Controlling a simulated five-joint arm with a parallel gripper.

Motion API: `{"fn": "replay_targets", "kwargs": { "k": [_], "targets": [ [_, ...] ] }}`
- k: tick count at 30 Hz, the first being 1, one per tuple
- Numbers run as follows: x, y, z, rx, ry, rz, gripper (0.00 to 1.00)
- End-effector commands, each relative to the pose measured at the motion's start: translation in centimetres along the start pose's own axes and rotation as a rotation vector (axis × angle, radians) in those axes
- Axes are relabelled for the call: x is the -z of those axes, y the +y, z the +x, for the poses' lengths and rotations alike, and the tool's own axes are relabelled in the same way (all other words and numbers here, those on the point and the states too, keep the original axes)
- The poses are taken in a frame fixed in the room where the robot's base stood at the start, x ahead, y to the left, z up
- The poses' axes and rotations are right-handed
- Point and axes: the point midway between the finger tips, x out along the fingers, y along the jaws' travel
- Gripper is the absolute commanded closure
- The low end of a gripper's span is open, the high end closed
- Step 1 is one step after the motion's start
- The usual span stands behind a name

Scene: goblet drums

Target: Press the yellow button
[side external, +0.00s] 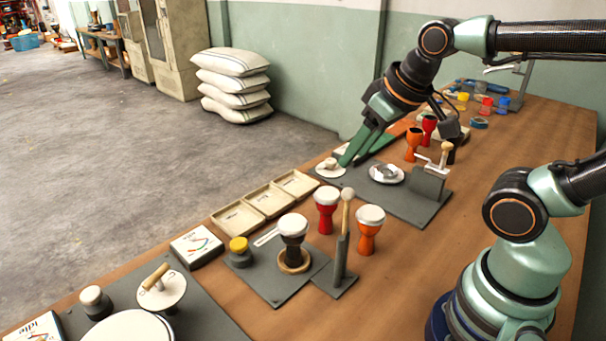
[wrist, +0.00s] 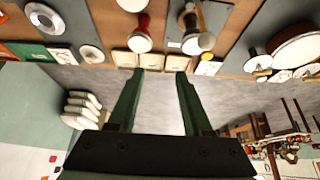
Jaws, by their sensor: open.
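The yellow button (side external: 238,245) sits on a dark round base near the table's far edge, in front of a drum stand, in the side view. In the wrist view a small yellow spot (wrist: 206,57) beside a white card looks like it. My gripper (side external: 354,159) is open and empty, with green fingers pointing down and left. It appears near a small white disc with a knob, well to the right of the button. In the wrist view the fingers (wrist: 165,73) are apart with nothing between them.
Labelled trays (side external: 268,200) lie between button and gripper. A black goblet drum (side external: 293,235), a red drum (side external: 327,205), an orange drum (side external: 368,228) and an upright mallet (side external: 345,220) stand nearby. A white card (side external: 197,245) is left of the button.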

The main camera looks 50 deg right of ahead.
Motion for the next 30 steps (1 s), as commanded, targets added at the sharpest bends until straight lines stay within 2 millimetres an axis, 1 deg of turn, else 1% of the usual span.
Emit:
{"fn": "replay_targets", "kwargs": {
  "k": [1, 2, 3, 30],
  "targets": [
    [0.00, 0.00, 0.00, 0.000, 0.000, 0.000, 0.73],
    [0.00, 0.00, 0.00, 0.000, 0.000, 0.000, 0.84],
    [0.00, 0.00, 0.00, 0.000, 0.000, 0.000, 0.99],
    [0.00, 0.00, 0.00, 0.000, 0.000, 0.000, 1.00]
  ]
}}
